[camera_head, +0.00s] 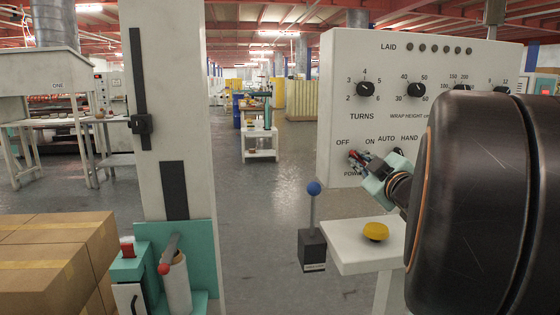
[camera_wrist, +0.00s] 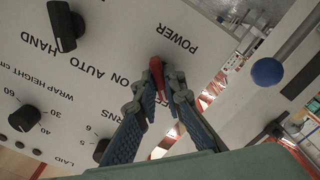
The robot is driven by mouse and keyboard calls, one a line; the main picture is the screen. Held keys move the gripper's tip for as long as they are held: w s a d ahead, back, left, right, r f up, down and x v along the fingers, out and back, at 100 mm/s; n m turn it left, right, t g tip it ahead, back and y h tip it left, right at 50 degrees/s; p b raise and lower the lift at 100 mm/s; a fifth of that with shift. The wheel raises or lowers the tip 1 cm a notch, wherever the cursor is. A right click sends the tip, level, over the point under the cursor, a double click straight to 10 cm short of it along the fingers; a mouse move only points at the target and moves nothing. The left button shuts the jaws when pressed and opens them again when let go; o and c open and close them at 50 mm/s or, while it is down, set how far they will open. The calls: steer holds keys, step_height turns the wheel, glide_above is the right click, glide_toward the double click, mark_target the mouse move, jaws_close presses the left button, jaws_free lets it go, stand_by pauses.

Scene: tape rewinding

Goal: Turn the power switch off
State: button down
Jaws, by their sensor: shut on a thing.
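The power switch is a small red lever (camera_wrist: 156,70) on the white control panel (camera_wrist: 105,75), near the printed word POWER in the wrist view. My gripper (camera_wrist: 160,83) has its two blue fingers closed around the lever, one on each side. In the head view my gripper (camera_head: 358,158) reaches the lower left of the panel (camera_head: 430,55), between the OFF and ON labels. The fingers hide most of the switch there, and I cannot tell clearly which way the lever points.
A black AUTO/HAND knob (camera_wrist: 66,25) sits beside the power switch, with several dials (camera_head: 365,89) above. A blue-ball lever (camera_head: 314,188) and a yellow button (camera_head: 375,231) stand below the panel. Stacked boxes (camera_head: 45,265) are at lower left.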

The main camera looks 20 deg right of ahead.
mark_target(357, 117)
stand_by(0.3)
steer(key=c, duration=2)
jaws_free()
step_height(357, 117, up, 10)
steer(key=shift+r, duration=0.1)
